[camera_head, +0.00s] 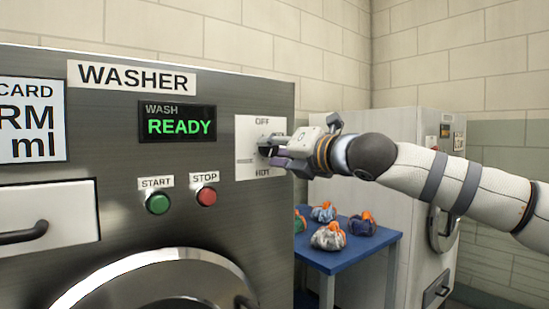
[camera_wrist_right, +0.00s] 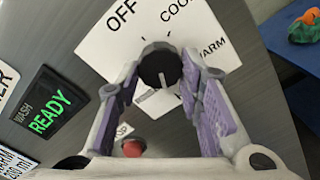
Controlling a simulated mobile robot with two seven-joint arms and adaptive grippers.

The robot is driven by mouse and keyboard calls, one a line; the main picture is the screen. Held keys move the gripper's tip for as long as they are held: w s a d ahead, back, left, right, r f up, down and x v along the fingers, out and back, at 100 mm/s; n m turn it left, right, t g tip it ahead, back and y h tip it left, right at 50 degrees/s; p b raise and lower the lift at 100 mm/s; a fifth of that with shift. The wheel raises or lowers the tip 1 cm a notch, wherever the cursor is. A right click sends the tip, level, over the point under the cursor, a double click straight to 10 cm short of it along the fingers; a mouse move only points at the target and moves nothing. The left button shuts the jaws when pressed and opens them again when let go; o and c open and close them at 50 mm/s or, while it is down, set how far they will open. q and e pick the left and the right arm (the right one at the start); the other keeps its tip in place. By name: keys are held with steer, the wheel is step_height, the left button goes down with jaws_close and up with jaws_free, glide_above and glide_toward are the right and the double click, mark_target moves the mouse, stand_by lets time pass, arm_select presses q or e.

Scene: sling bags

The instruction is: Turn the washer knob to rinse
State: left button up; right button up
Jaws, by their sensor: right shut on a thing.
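The washer (camera_head: 265,90) has a white dial plate (camera_head: 247,128) marked OFF at the top and HOT at the bottom. Its black round knob (camera_wrist_right: 160,66) shows in the right wrist view, with a white pointer mark toward the bottom of that picture. OFF, COOL and WARM are printed around it; a lower label is partly covered. My right gripper (camera_head: 272,148) is shut on the knob, with one purple-padded finger on each side. In the head view the gripper hides most of the knob. The display (camera_head: 178,124) reads WASH READY. My left gripper is out of view.
A green START button (camera_head: 158,203) and red STOP button (camera_head: 206,196) sit left of the dial. A blue table (camera_head: 345,257) with several small tied bags stands right of the washer. A pale machine (camera_head: 402,125) stands behind it.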

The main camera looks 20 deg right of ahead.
steer(key=m+b, duration=0.2)
steer(key=m, duration=0.2)
steer(key=shift+m, duration=0.4)
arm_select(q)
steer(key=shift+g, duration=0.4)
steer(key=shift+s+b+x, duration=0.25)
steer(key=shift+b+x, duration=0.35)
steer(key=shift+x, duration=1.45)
arm_select(e)
steer(key=shift+r+m, duration=0.15)
steer(key=shift+m, duration=0.75)
steer(key=shift+r, duration=0.1)
steer(key=o, duration=1.2)
steer(key=shift+c, duration=0.2)
steer(key=v, duration=1.2)
